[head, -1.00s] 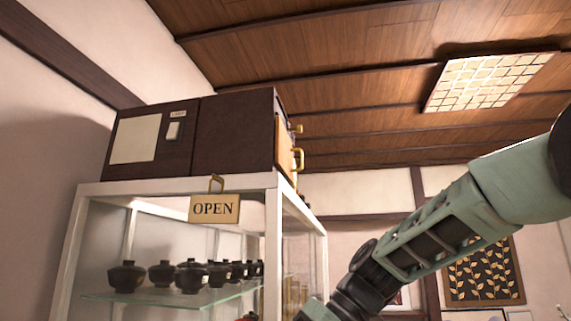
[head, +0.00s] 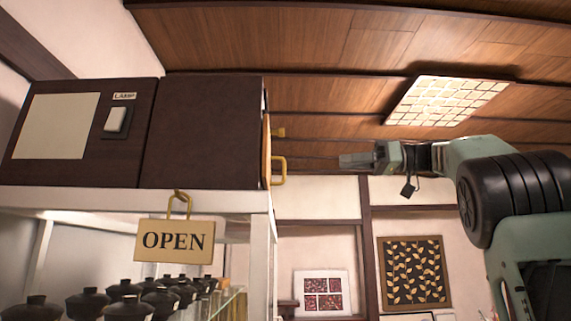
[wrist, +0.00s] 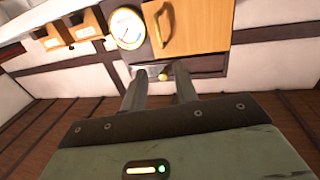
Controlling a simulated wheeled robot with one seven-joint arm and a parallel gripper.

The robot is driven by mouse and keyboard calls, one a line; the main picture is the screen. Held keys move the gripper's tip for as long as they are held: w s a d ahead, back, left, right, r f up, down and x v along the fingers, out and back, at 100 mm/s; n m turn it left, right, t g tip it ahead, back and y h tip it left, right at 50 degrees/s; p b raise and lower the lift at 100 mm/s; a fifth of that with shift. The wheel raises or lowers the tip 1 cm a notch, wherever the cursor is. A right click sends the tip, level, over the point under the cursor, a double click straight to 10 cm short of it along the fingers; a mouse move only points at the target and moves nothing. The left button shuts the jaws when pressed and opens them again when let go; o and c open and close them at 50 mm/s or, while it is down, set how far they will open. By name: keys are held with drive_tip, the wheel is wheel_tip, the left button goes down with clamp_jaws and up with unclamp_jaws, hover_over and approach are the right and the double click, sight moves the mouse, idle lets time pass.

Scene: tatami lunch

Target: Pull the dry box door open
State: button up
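The dry box (head: 203,130) is a dark brown box on top of a white-framed cabinet. Its light wood door is on the right side, seen nearly edge-on in the head view (head: 266,150) and face-on at the top of the wrist view (wrist: 205,25). The door looks shut. A brass loop handle (head: 281,172) stands out from it and also shows in the wrist view (wrist: 162,25). My gripper (head: 345,161) points left towards the box, apart from the handle. In the wrist view its two fingers (wrist: 160,76) are spread with nothing held between them.
A round gauge (wrist: 127,28) and small labelled wooden drawers (wrist: 52,38) lie beside the door. An OPEN sign (head: 174,241) hangs on the cabinet, which holds dark lidded bowls (head: 88,302). The air between gripper and handle looks clear.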

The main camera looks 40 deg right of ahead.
drive_tip(key=p+x, duration=0.5)
drive_tip(key=x, duration=1)
clamp_jaws()
